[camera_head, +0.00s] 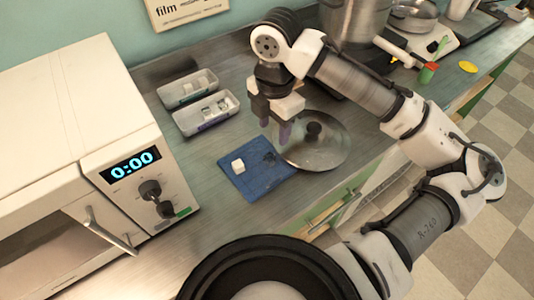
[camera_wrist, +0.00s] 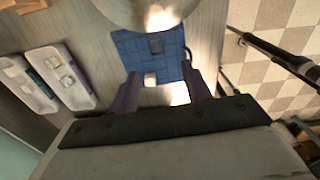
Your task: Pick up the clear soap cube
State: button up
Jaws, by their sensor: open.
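A blue mat (camera_head: 250,184) lies on the counter and also shows in the wrist view (camera_wrist: 129,49). On it sit a whitish cube (camera_head: 238,166) and a darker, see-through-looking bluish cube (camera_head: 269,157); the darker one looks most like the clear soap. In the wrist view the whitish cube (camera_wrist: 150,79) shows between my fingers, and the bluish cube (camera_wrist: 156,46) lies farther up, beyond the fingertips. My gripper (camera_head: 275,127) is open and empty, pointing down above the counter behind the mat. Its fingers (camera_wrist: 161,76) touch neither cube as far as I can see.
A round metal lid (camera_head: 316,154) with a dark knob lies right beside the mat. Two small trays (camera_head: 205,112) (camera_head: 188,88) with pale blocks stand behind it. A microwave (camera_head: 125,170) stands at left. A large pot (camera_head: 352,20) is at the back.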

send_over(271, 156)
jog(key=f, duration=0.5)
jog(key=shift+s+d+f, duration=0.25)
jog(key=shift+s, duration=0.05)
jog(key=shift+w+a+f+p, duration=0.2)
jog(key=shift+f+p, duration=0.35)
jog(key=shift+f, duration=0.75)
jog(key=shift+w+a+f+p, duration=0.15)
jog(key=shift+f+p, duration=0.35)
jog(key=shift+f, duration=0.8)
jog(key=shift+d, duration=0.1)
grip_shut()
jog(key=shift+r, duration=0.1)
